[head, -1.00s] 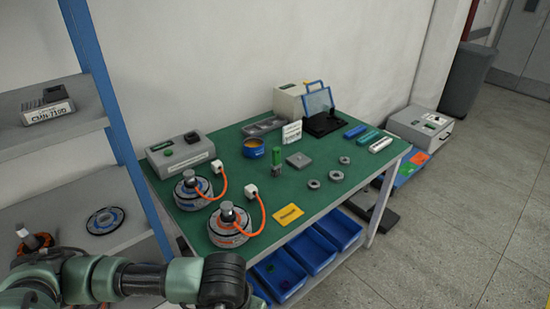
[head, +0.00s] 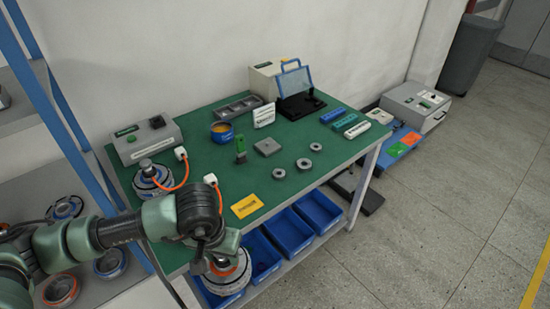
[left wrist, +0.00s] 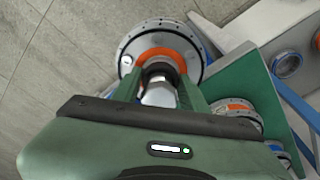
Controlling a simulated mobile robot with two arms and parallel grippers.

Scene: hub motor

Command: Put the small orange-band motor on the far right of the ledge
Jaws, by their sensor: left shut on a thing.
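My left gripper (head: 217,246) is shut on an orange-band motor (head: 230,278), a grey disc with an orange ring. It hangs tilted in front of the table's near edge, over the blue bins. In the left wrist view the motor (left wrist: 190,38) sits between the fingers, with bare floor behind it. Another orange-band motor (left wrist: 237,104) is on the green table; my arm hides it in the head view. A grey rack shelf (head: 28,188) at the left, perhaps the ledge, carries a blue-ringed motor (head: 64,208). My right gripper is not in view.
A blue-band motor (head: 152,183) with an orange cable stands on the green table (head: 200,160). Below lie an orange-ringed part (head: 61,291) and a blue-ringed part (head: 111,263). A blue rack post (head: 45,95) stands between rack and table. Blue bins (head: 287,237) sit under the table.

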